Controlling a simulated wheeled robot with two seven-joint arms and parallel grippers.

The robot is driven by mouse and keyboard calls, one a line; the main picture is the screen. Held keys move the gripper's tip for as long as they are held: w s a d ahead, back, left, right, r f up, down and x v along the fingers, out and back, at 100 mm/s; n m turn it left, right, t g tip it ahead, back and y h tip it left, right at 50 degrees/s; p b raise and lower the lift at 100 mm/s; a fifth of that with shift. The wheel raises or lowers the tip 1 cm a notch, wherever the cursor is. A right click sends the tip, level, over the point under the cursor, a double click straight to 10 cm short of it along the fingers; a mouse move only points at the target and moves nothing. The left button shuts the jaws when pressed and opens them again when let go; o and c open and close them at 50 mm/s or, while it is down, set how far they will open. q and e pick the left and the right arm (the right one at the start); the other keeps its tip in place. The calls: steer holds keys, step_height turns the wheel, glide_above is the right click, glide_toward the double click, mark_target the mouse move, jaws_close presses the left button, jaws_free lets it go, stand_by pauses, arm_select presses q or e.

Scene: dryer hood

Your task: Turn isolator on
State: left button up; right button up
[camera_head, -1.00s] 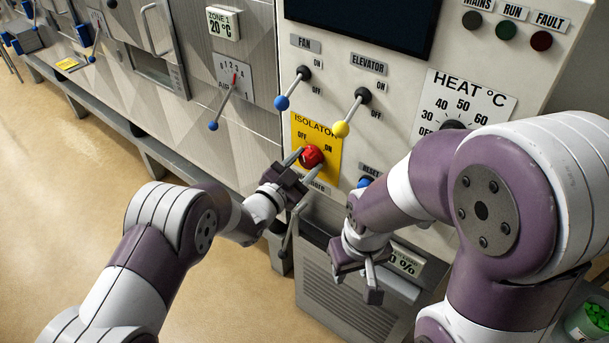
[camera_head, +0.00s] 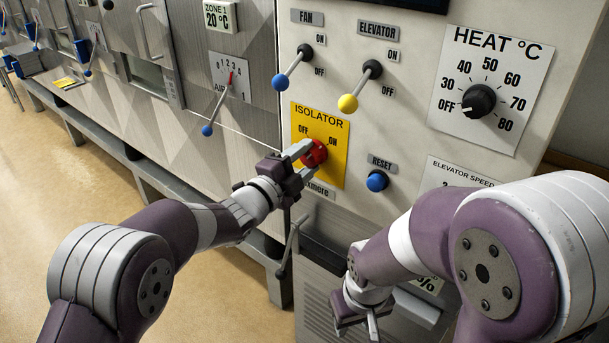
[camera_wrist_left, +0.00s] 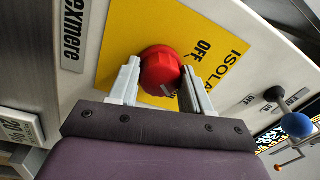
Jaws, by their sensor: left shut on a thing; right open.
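The isolator is a red rotary knob (camera_head: 316,153) on a yellow plate (camera_head: 329,127) marked OFF at left and ON at right. My left gripper (camera_head: 306,152) is shut on the knob, with a finger on either side of it. In the left wrist view the red knob (camera_wrist_left: 161,70) sits between the two grey fingertips (camera_wrist_left: 160,80). The knob's pointer is not clear, so I cannot tell its setting. My right gripper (camera_head: 357,325) is open and empty, low in front of the panel, below the blue reset button (camera_head: 377,181).
Above the isolator are the blue-tipped fan lever (camera_head: 281,82) and the yellow-tipped elevator lever (camera_head: 348,103). A black heat dial (camera_head: 479,101) is at upper right. A grey lever (camera_head: 290,246) hangs just below my left gripper. Open floor (camera_head: 180,285) lies at left.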

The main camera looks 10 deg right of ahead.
arm_select(q)
steer(key=shift+f+m+b, duration=0.1)
steer(key=shift+m+b, duration=0.8)
steer(key=shift+b, duration=0.05)
steer(key=o, duration=1.1)
steer(key=shift+c, duration=0.2)
steer(key=v, duration=1.2)
steer(key=shift+s+a+b, duration=0.25)
steer(key=shift+a+b, duration=0.05)
steer(key=shift+b, duration=0.15)
steer(key=shift+f, duration=0.1)
